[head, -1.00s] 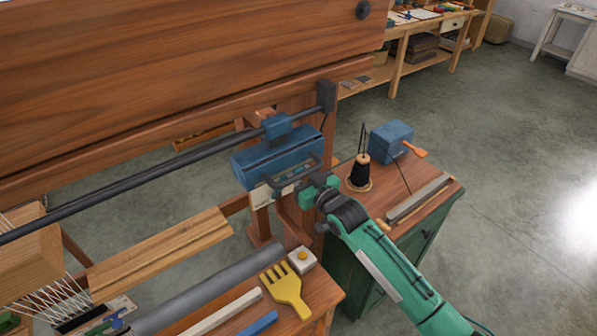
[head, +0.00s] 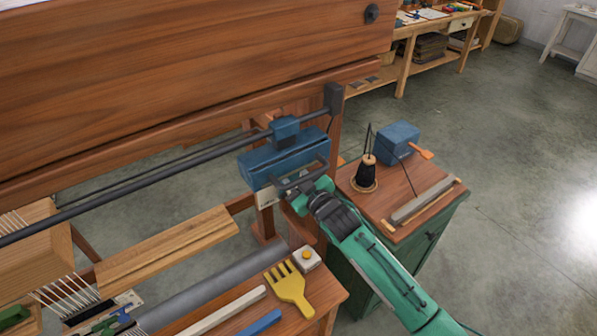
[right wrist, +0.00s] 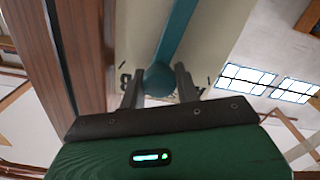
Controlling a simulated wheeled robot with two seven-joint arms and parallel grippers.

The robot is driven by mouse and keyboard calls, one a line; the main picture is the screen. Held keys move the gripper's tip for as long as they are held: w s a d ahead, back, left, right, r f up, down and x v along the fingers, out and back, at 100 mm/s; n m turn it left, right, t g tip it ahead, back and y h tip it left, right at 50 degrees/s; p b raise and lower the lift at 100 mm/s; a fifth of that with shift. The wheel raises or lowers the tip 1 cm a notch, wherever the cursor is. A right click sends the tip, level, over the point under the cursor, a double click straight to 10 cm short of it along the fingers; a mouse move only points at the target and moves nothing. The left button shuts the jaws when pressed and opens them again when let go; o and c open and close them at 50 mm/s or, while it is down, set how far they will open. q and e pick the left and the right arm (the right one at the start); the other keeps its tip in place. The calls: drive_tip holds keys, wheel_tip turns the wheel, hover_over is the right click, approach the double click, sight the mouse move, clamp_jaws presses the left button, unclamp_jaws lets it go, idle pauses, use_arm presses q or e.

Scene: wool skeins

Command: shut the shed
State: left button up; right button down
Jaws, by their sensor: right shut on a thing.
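A blue box (head: 285,158) with a smaller blue block on top sits at the right end of the loom's dark rail (head: 190,170). A pale plate (head: 267,197) shows on its front, mostly covered by my gripper. My right gripper (head: 290,186) is at this front, and its fingers hide what they hold in the head view. In the right wrist view, a teal lever with a round knob (right wrist: 158,79) stands before the pale plate (right wrist: 215,40). The fingers of my right gripper (right wrist: 160,88) are shut on the knob. My left gripper is not in view.
A wooden bench below holds a yellow comb (head: 291,287), a small white box with a yellow button (head: 307,258) and bars. To the right, a green cabinet (head: 345,255) carries a black thread cone (head: 367,175), a blue block (head: 398,142) and a grey bar (head: 422,199).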

drive_tip(key=shift+s+a+n, duration=0.4)
drive_tip(key=shift+a+n, duration=0.2)
drive_tip(key=shift+n, duration=0.2)
drive_tip(key=c, duration=1)
unclamp_jaws()
drive_tip(key=shift+c, duration=0.2)
drive_tip(key=shift+s, duration=0.1)
